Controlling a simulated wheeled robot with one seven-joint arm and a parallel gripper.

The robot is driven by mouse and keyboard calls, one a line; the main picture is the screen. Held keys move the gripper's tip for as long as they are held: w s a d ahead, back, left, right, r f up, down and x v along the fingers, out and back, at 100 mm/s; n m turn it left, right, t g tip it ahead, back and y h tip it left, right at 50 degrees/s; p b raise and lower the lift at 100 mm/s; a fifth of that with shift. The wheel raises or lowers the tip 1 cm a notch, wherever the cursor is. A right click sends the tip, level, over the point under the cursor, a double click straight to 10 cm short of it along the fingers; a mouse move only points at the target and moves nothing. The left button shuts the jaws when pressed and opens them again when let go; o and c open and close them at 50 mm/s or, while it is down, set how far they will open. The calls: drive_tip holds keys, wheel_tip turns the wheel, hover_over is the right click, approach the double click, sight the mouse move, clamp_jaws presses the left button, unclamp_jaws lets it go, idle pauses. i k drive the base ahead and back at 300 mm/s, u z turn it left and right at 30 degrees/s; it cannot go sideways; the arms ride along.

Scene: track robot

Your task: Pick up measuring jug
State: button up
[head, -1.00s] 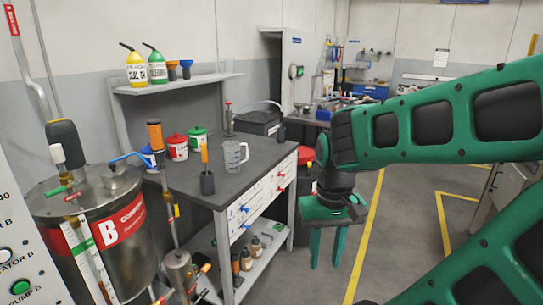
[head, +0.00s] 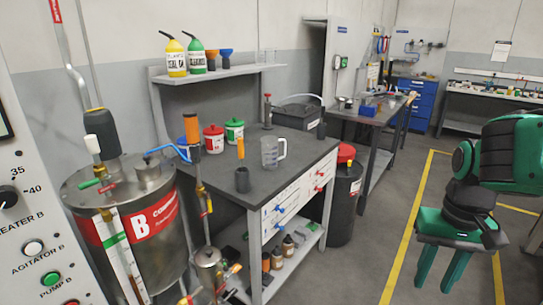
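The measuring jug (head: 270,153) is clear, with a handle on its right side. It stands upright on the dark top of the workbench (head: 315,151), near the middle. My gripper (head: 440,280) is at the lower right, well apart from the jug and the bench, over the floor. Its two green fingers point down with a gap between them, and nothing shows between them.
A dark cup with an orange-handled tool (head: 242,180) stands just left of the jug. Red (head: 214,140) and green (head: 234,131) lidded tubs stand behind. A steel tank (head: 130,215) is at left. A black drum (head: 343,205) stands right of the bench. Floor at right is clear.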

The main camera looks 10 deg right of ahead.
sight(269, 144)
drive_tip(key=u, duration=1.05)
drive_tip(key=k, duration=0.75)
drive_tip(key=z, duration=0.95)
drive_tip(key=i, duration=1.15)
drive_tip(key=u, duration=0.1)
